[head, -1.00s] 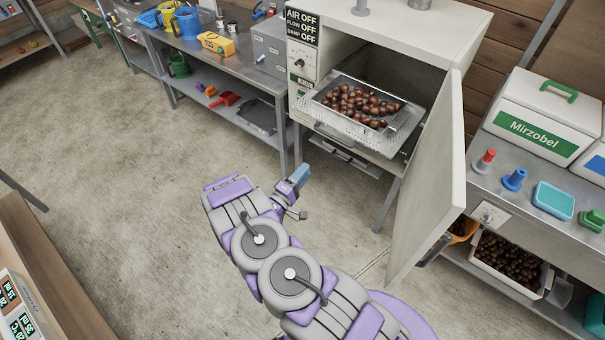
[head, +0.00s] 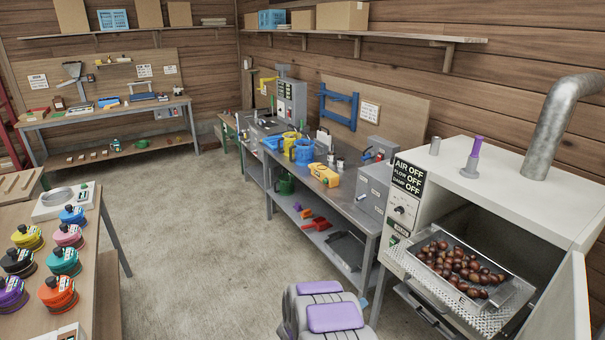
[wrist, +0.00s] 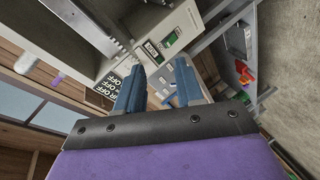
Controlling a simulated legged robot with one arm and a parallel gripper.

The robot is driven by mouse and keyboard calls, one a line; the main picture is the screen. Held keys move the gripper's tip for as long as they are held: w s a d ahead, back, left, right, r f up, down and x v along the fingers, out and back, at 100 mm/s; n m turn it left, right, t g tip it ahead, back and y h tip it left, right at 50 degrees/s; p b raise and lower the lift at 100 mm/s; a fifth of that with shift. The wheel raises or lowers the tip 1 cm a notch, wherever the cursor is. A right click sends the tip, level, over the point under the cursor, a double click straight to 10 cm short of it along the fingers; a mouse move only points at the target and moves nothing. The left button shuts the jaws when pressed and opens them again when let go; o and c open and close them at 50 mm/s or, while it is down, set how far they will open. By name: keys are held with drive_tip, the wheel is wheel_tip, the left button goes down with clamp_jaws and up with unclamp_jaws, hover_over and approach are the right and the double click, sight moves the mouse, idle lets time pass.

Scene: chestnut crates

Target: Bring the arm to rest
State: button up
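My gripper (wrist: 160,88) shows in the wrist view with its two blue fingers apart and nothing between them. Beyond the fingers are the white oven's control panel and part of the grey workbench, seen tilted. In the head view my purple and grey arm (head: 330,315) is at the bottom centre, in front of the workbench and left of the oven. The gripper itself is hidden or out of frame there.
The white oven (head: 530,190) stands open at the right, its door (head: 565,310) swung out. A tray of chestnuts (head: 502,292) sits in its mouth. A grey workbench (head: 350,200) runs along the wall. A table with colourful round canisters (head: 65,262) is at left. The floor (head: 200,230) between is clear.

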drive_tip(key=w+a+r+y, duration=0.1)
drive_tip(key=a+r+y, duration=0.8)
drive_tip(key=a+r, duration=0.3)
drive_tip(key=s+a+r+g+y, duration=0.3)
drive_tip(key=s+a+r+y, duration=0.2)
drive_tip(key=s+r, duration=0.5)
drive_tip(key=s+d+r+m+g+h, duration=0.1)
drive_tip(key=s+d+r+g, duration=0.1)
drive_tip(key=s, duration=1.1)
drive_tip(key=s+d+r+m+g+h, duration=0.1)
drive_tip(key=s+d+g, duration=0.3)
drive_tip(key=s, duration=0.9)
drive_tip(key=s+d+r+m+g+h, duration=0.1)
drive_tip(key=s+d+r+g, duration=0.2)
drive_tip(key=s+d, duration=0.4)
drive_tip(key=s, duration=0.6)
drive_tip(key=shift+s+d, duration=0.3)
drive_tip(key=shift+s, duration=0.05)
